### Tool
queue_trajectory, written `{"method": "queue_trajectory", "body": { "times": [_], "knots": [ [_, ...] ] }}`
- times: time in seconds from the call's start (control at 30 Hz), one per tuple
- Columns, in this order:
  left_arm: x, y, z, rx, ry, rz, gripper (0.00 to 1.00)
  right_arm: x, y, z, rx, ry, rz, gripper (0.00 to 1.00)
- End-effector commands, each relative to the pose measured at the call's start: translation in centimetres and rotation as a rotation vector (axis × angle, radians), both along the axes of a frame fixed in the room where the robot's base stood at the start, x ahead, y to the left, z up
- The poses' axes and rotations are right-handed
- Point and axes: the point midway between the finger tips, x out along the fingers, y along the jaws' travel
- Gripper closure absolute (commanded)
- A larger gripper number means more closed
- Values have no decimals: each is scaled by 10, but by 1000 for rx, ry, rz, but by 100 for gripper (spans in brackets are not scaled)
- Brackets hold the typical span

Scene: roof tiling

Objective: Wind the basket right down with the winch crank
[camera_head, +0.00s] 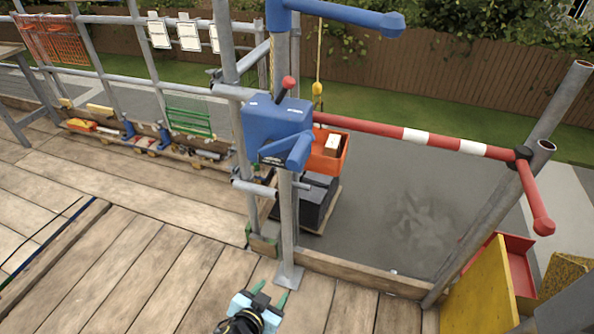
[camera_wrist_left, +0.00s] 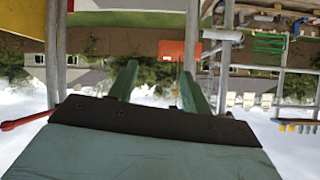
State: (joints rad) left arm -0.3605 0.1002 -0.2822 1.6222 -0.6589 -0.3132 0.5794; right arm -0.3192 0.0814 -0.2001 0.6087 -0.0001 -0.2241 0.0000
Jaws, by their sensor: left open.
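The blue winch box (camera_head: 276,118) is mounted on the grey scaffold post, with a short blue arm (camera_head: 299,152) on its front and a red knob (camera_head: 288,83) above it. I cannot tell for certain which part is the crank handle. The orange basket (camera_head: 333,157) hangs behind the post, below a yellow hook (camera_head: 317,90), with a brownish item in it. It also shows upside down in the left wrist view (camera_wrist_left: 178,50). My left gripper (camera_head: 268,289) is open and empty, low over the planks and well below the winch. My right gripper is out of view.
A red-and-white bar (camera_head: 415,135) runs right from the post across the opening. Dark stacked blocks (camera_head: 318,200) lie below the basket. A yellow board (camera_head: 480,290) and red tray (camera_head: 516,262) stand at the right. The wooden deck (camera_head: 130,255) at left is mostly clear.

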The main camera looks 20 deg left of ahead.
Motion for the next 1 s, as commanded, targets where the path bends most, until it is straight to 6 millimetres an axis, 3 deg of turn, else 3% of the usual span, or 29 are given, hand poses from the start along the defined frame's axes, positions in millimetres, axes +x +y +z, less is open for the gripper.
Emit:
{"method": "queue_trajectory", "body": {
  "times": [0.03,0.2,0.3,0.4,0.5,0.67,1.0],
  "knots": [
    [16,-5,50,-16,-96,7,51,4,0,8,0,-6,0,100],
    [39,-12,180,-73,-353,39,51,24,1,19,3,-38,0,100],
    [41,-12,234,-102,-459,55,51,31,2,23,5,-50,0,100],
    [40,-11,267,-121,-524,66,51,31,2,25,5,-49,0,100],
    [40,-10,281,-130,-553,72,51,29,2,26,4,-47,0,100],
    [55,-11,285,-131,-560,72,51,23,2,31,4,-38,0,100],
    [118,-13,286,-129,-560,72,51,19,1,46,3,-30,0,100]
  ]
}}
